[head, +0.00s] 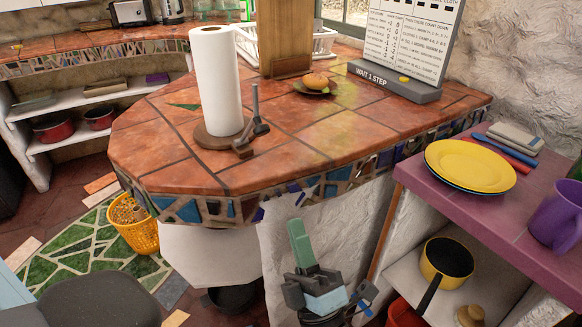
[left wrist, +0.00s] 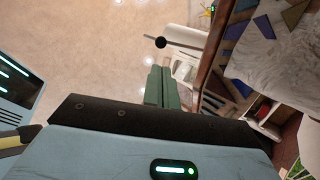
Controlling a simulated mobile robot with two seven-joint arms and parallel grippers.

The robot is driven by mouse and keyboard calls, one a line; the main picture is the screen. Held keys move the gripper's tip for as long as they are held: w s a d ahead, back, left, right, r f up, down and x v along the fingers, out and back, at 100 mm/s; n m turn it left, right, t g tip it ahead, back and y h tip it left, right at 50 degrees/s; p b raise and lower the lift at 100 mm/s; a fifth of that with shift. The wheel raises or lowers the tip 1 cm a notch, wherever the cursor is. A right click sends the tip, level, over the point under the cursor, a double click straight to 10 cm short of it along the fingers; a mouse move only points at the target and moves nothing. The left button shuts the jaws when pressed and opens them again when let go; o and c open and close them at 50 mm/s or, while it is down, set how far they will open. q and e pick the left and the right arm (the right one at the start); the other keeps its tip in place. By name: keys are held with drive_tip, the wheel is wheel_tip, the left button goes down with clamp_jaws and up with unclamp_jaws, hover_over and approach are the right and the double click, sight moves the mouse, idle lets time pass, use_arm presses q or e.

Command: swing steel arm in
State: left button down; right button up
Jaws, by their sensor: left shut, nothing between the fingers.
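A grey steel arm (head: 255,106) stands upright beside the white paper towel roll (head: 218,85), at the right edge of its round wooden base (head: 220,132). A gap shows between the arm and the roll. My left gripper (head: 298,228) is in front of the counter's near edge, below and right of the roll, with its green fingers pointing up. The fingers are shut and empty, apart from the steel arm. They also show in the left wrist view (left wrist: 158,76). My right gripper is not in view.
The tiled counter (head: 190,165) has a mosaic edge above my left gripper. The counter's front right is clear.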

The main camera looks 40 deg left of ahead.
use_arm(q)
drive_tip(key=shift+n+g+y, duration=0.5)
drive_tip(key=shift+n+g, duration=0.5)
drive_tip(key=shift+g, duration=0.1)
drive_tip(key=shift+r, duration=0.1)
drive_tip(key=p, duration=0.3)
approach(262, 135)
drive_tip(key=x, duration=0.5)
drive_tip(key=shift+r, duration=0.25)
drive_tip(key=shift+x, duration=0.75)
drive_tip(key=shift+a, duration=0.1)
